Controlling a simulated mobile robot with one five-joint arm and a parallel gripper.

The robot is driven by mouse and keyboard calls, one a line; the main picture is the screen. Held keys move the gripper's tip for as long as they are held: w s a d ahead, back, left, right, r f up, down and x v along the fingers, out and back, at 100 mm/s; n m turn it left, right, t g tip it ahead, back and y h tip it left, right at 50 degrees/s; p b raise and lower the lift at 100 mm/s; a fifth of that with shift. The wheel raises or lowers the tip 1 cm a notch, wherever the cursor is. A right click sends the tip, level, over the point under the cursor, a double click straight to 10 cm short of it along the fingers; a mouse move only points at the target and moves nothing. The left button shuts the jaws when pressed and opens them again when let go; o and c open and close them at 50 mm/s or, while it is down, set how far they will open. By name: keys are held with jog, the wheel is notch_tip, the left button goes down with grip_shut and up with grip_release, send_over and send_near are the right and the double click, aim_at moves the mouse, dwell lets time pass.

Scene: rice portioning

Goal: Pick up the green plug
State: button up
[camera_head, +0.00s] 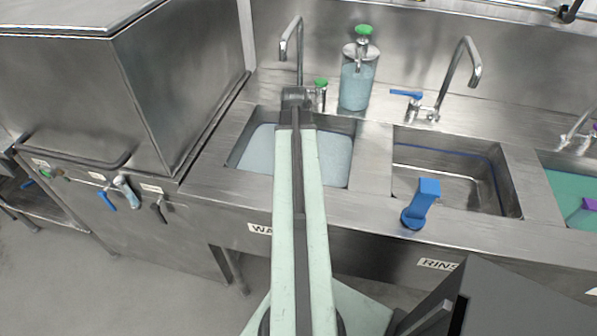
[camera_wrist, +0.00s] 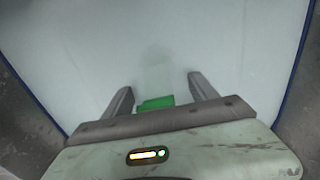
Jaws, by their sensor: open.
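The green plug (camera_wrist: 156,103) shows in the wrist view between the two fingers of my gripper (camera_wrist: 160,86). Its top is bright green, and a paler part seems to extend below the cloudy water. My gripper is open, with a finger on each side of the plug and gaps between. I cannot tell how far above or below the fingertips the plug's top is. In the head view the end of my arm is over the wash sink (camera_head: 257,150), which holds pale water. The plug and fingertips are hidden there by my arm.
A soap dispenser (camera_head: 357,84) with a green top and a tap (camera_head: 299,50) stand behind the wash sink. A large steel machine (camera_head: 130,90) stands left.

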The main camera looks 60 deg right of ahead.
notch_tip(320, 180, down, 4)
jog(key=shift+r+b, duration=0.15)
jog(key=shift+b, duration=1.05)
jog(key=shift+r, duration=0.2)
grip_shut()
jog(key=shift+r, duration=0.1)
jog(key=shift+r+p, duration=0.5)
jog(key=shift+p, duration=0.25)
jog(key=a, duration=0.1)
jog(key=s+a, duration=0.1)
jog(key=a, duration=0.1)
jog(key=shift+s+a, duration=0.1)
jog(key=shift+a, duration=0.1)
jog(key=shift+a+r+p, duration=0.35)
jog(key=shift+r+p, duration=0.4)
jog(key=shift+p, duration=0.05)
notch_tip(320, 180, up, 12)
jog(key=p, duration=1.2)
jog(key=shift+d+r, duration=0.15)
jog(key=shift+r, duration=0.1)
